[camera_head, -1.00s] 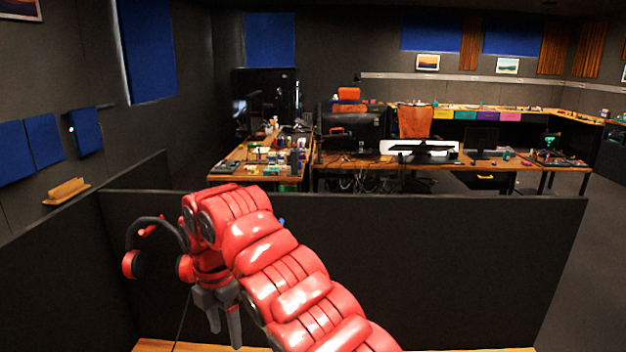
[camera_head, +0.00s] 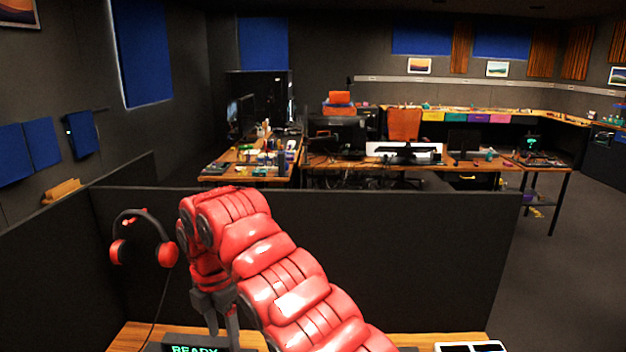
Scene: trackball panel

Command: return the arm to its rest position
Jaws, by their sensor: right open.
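My right arm is red and padded and comes in from the lower right. Its gripper (camera_head: 222,322) points down, with dark grey fingers apart and nothing seen between them. It is above the wooden desk (camera_head: 132,338), in front of the dark partition. Just below and left of the fingers is a dark panel with a green "READY" display (camera_head: 193,350), cut off by the bottom edge. No trackball can be made out. My left gripper is not in view.
A red and black headset (camera_head: 143,240) hangs on the partition left of my gripper, its cable running down. The dark partition (camera_head: 400,260) closes off the back. A white-framed dark device (camera_head: 470,346) lies at the lower right. Other desks stand beyond.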

